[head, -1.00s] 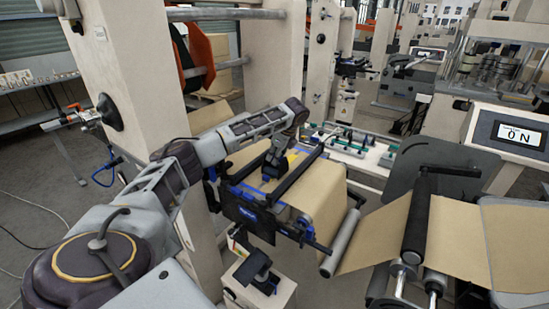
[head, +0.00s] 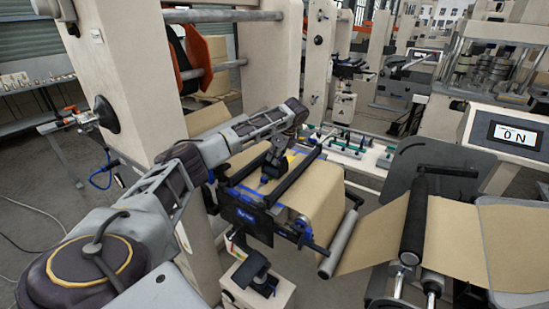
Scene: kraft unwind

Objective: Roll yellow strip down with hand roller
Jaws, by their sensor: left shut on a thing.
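My left gripper (head: 271,170) reaches down from the left arm onto the brown kraft web at the splice table (head: 246,190). It is shut on a small tool, apparently the hand roller, which the fingers mostly hide. A small patch of the yellow strip (head: 291,157) shows on the web just right of and behind the gripper. The rest of the strip is hidden by the gripper and a black bar. I cannot tell whether the roller touches the strip. My right gripper is not in view.
A black bar (head: 297,169) crosses the web right of the gripper, and a dark front plate (head: 246,218) edges the table. Kraft paper (head: 316,195) runs over a grey roller (head: 340,243) towards a black roller (head: 414,222). A control panel (head: 513,134) reads ON.

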